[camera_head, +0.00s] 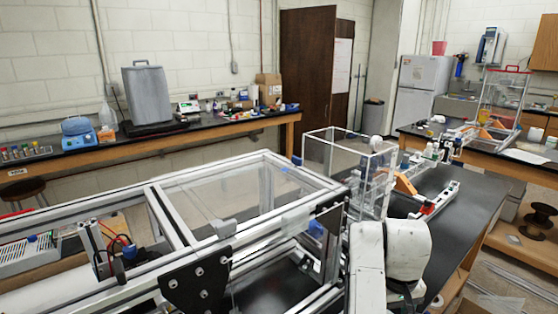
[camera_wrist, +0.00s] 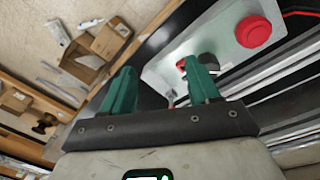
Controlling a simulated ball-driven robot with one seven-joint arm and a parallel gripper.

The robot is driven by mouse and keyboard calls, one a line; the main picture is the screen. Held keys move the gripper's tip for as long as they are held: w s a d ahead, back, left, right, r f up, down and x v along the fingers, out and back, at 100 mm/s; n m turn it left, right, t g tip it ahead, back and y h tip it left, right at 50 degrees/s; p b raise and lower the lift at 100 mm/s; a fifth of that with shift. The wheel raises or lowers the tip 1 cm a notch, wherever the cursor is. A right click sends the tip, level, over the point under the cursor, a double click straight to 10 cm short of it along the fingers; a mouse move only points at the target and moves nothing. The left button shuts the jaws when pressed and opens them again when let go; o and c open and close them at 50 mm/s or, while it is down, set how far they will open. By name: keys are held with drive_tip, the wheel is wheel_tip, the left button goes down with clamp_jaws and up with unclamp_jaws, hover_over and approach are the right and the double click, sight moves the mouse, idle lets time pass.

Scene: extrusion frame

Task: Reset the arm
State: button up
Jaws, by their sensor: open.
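My gripper (camera_wrist: 160,84) shows in the wrist view with its two green fingers spread apart and nothing between them. Beyond the fingertips is a pale grey panel (camera_wrist: 222,35) with a round red button (camera_wrist: 253,31) and a small dark part beside a finger. In the head view, my white arm stands at the lower middle, in front of the aluminium extrusion frame's right end. The extrusion frame (camera_head: 165,206) fills the left and middle foreground, with clear panels on top. My gripper cannot be made out in the head view.
A clear box (camera_head: 349,160) stands behind my arm. A black bench top (camera_head: 452,218) runs to the right, with small equipment on it. Metal rails (camera_wrist: 285,75) lie right of the fingers in the wrist view. Cardboard boxes (camera_wrist: 108,38) lie on the floor at upper left.

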drive_tip(key=s+d+f+h+b, duration=0.1)
drive_tip(key=s+d+f, duration=0.3)
drive_tip(key=s+f, duration=0.35)
drive_tip(key=s+d+f+b, duration=0.1)
drive_tip(key=s+d+f, duration=0.4)
drive_tip(key=s, duration=0.4)
drive_tip(key=s+a+f+y, duration=0.1)
drive_tip(key=s+a+f, duration=0.1)
drive_tip(key=s, duration=0.7)
drive_tip(key=s+a+f+m+y+b, duration=0.1)
drive_tip(key=s+a+f, duration=0.2)
drive_tip(key=s, duration=0.6)
drive_tip(key=shift+s+a+f+t, duration=0.2)
drive_tip(key=shift+s+a+t, duration=0.1)
drive_tip(key=shift+a, duration=0.8)
